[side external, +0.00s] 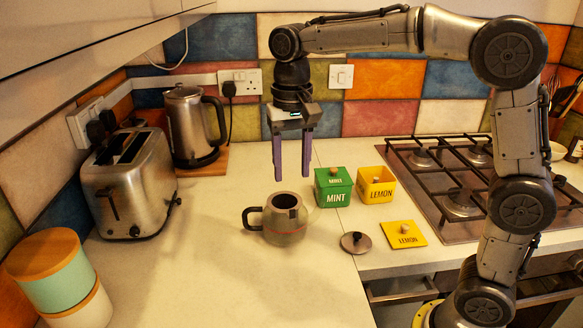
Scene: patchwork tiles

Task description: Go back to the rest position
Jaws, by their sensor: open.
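My gripper (291,170) hangs above the counter with its two purple fingers pointing down. It is open, with nothing between the fingers. It is above a grey teapot (285,227) that stands upright and uncovered, handle to the left. A round dark lid (355,242) lies on the counter right of the teapot. A green MINT box (332,187) has its lid on. A yellow LEMON box (376,185) stands open beside it, and its yellow lid (403,234) lies flat in front.
A steel toaster (130,182) and a kettle (192,125) on a wooden board stand at the left. Stacked canisters (62,275) are at the front left. A gas hob (450,185) is at the right. The front middle counter (210,285) is clear.

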